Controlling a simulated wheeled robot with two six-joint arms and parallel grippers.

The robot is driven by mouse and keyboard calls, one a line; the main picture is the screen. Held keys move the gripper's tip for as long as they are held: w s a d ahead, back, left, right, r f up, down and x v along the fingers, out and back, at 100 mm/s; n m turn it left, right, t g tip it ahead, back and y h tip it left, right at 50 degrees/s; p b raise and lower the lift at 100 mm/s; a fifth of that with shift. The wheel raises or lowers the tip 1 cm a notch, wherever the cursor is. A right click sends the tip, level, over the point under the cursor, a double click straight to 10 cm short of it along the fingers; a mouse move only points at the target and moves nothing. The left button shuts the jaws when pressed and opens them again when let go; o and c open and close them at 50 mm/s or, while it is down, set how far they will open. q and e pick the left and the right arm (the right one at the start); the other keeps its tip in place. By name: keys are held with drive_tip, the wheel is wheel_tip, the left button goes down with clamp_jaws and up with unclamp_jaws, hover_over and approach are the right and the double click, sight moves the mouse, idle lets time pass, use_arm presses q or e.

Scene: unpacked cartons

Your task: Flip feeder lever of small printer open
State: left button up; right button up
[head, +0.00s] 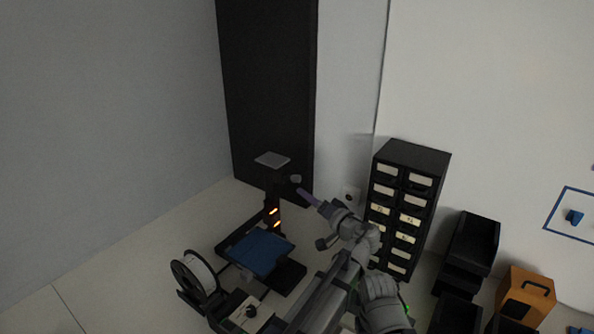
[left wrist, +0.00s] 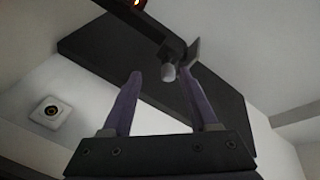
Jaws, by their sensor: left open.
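The small printer stands on the pale surface in the head view, with a blue bed (head: 262,251), a dark upright post (head: 272,205) and a grey plate (head: 272,159) on top. A small grey knob, which looks like the feeder lever (head: 296,179), sticks out to the right near the post's top. My left gripper (head: 302,193) is just below and right of it. In the left wrist view its two purple fingers (left wrist: 160,76) are spread, and the grey knob (left wrist: 168,73) appears between their tips. I cannot tell whether they touch it. My right gripper is not seen.
A white spool (head: 199,274) stands left of the bed. A black drawer cabinet (head: 413,157) stands close to the right of my left arm. Black bins (head: 470,245) and an orange box (head: 526,292) are farther right. A dark panel (head: 268,90) rises behind the printer.

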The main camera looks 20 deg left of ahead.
sight(299, 181)
use_arm(q)
drive_tip(key=shift+t, duration=0.4)
drive_tip(key=shift+w+a+r, duration=0.35)
drive_tip(key=shift+w+a, duration=0.55)
drive_tip(key=shift+w, duration=0.15)
drive_tip(key=shift+w+a+r, duration=0.3)
drive_tip(key=shift+w+a, duration=0.65)
drive_tip(key=shift+w, duration=0.1)
drive_tip(key=shift+w+a+r, duration=0.35)
drive_tip(key=shift+w+a, duration=0.55)
drive_tip(key=shift+w, duration=0.15)
clamp_jaws()
